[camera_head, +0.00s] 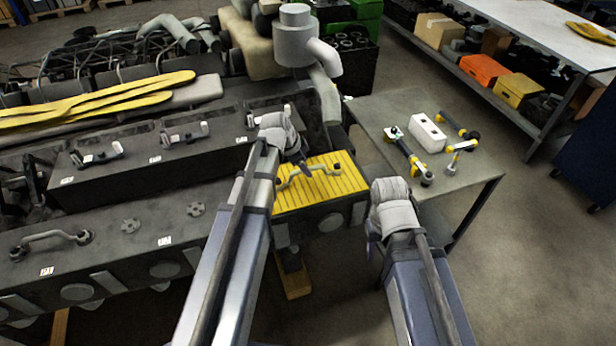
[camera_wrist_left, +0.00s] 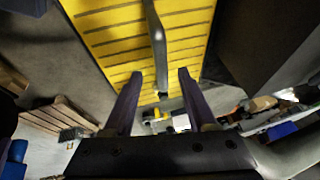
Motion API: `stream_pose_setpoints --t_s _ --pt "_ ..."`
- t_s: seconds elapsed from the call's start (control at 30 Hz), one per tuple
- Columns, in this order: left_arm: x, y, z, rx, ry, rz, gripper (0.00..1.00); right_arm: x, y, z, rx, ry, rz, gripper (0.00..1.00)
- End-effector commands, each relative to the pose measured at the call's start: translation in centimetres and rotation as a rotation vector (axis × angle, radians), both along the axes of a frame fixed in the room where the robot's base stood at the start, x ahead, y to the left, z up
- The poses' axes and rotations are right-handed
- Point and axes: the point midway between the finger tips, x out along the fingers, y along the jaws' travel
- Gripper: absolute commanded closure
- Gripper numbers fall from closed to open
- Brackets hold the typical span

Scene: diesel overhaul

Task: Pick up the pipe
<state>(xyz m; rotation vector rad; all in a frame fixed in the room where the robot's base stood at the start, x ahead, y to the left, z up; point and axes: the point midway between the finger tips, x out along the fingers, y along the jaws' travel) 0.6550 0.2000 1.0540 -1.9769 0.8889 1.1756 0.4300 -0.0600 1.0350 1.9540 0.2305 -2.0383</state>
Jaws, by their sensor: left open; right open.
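The pipe (camera_head: 310,171) is a thin grey tube with bent ends, lying on a yellow slatted platform (camera_head: 345,190) at the end of the engine block. My left gripper (camera_head: 304,168) is over the pipe, its fingers partly hidden by its own wrist. In the left wrist view the left gripper (camera_wrist_left: 157,88) is open, with the pipe (camera_wrist_left: 156,42) running down toward the gap between its fingers. No grip on the pipe shows. My right gripper (camera_head: 374,226) is right of the platform, apart from the pipe, open, mostly hidden behind its wrist.
A grey workbench (camera_head: 385,112) at right holds yellow-black tools (camera_head: 408,156) and a white block (camera_head: 427,133). The dark engine block (camera_head: 110,225) with other fitted pipes fills the left. A grey vertical exhaust stack (camera_head: 295,40) rises behind the platform.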

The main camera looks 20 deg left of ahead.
Motion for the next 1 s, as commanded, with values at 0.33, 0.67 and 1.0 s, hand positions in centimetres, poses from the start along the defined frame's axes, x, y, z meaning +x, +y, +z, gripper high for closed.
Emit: stream_pose_setpoints --t_s 0.33,0.67,1.0 --pt "1.7 -0.8 -4.0 0.0 0.0 0.0 0.43 0.0 0.0 -4.0 0.0 0.0 -0.002 0.5" --pt "1.7 -0.9 -3.8 0.0 0.0 0.0 0.52 0.0 0.0 -3.8 0.0 0.0 -0.002 0.5" --pt "1.7 -0.8 -3.8 0.0 0.0 0.0 0.9 0.0 0.0 -3.8 0.0 0.0 -0.002 0.5"
